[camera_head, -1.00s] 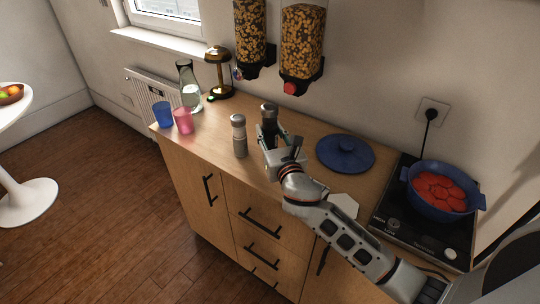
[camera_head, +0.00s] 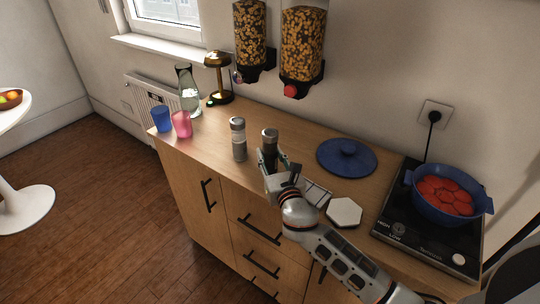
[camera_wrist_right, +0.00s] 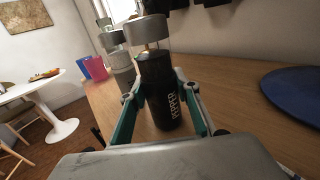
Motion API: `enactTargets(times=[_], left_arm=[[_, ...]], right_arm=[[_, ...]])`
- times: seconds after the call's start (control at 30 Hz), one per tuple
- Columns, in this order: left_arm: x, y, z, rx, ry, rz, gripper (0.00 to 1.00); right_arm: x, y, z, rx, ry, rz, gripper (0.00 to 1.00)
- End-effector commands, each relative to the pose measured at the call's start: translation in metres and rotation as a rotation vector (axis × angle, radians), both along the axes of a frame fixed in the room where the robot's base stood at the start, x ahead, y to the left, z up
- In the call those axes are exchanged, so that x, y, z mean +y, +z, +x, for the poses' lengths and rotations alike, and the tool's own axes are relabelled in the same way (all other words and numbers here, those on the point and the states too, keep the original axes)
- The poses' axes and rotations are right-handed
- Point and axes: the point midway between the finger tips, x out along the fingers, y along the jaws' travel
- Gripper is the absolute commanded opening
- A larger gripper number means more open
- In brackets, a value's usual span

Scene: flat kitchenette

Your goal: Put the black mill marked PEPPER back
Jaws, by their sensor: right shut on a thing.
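The black mill marked PEPPER (camera_wrist_right: 165,95) has a clear section and a grey cap. It is upright between the fingers of my right gripper (camera_wrist_right: 160,100), which is shut on it. In the head view the mill (camera_head: 270,136) shows above the right gripper (camera_head: 272,165), just right of a grey mill (camera_head: 238,140). Its lower part is hidden there by the gripper. In the wrist view its base appears at the counter surface, but I cannot tell whether it touches. My left gripper is not in view.
Blue and pink cups, a carafe (camera_head: 188,90) and a lamp stand left. Two dispensers (camera_head: 303,45) hang above.

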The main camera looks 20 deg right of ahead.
Motion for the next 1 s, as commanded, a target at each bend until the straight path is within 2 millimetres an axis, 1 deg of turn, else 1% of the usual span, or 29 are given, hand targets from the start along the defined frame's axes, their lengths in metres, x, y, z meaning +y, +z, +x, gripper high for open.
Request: enactTargets(times=[0.03, 0.07, 0.1, 0.13, 0.43, 0.53, 0.57, 0.67, 1.0], left_arm=[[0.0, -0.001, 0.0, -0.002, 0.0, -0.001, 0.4], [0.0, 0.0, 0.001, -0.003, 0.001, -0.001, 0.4], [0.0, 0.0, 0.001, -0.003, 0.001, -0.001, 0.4], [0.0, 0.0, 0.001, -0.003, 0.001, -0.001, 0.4], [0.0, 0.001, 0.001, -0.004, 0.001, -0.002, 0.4], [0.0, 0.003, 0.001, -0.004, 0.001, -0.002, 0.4], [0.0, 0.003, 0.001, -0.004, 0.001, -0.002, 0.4], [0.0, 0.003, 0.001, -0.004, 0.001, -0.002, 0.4], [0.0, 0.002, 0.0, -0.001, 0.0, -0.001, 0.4]], right_arm=[[0.0, -0.002, 0.0, -0.001, 0.0, -0.001, 0.02], [0.0, -0.003, 0.0, 0.001, 0.0, -0.001, 0.34], [0.0, -0.002, 0.0, 0.001, 0.0, -0.001, 0.44], [0.0, -0.002, 0.0, 0.001, 0.0, -0.001, 0.48], [0.0, -0.002, 0.0, 0.001, 0.0, -0.001, 0.48], [0.0, 0.002, 0.0, 0.0, 0.0, 0.0, 0.48], [0.0, 0.001, -0.003, 0.002, 0.0, -0.001, 0.48], [0.0, -0.001, -0.016, 0.003, 0.001, -0.002, 0.48], [0.001, 0.0, -0.085, 0.003, 0.001, -0.001, 0.48]])
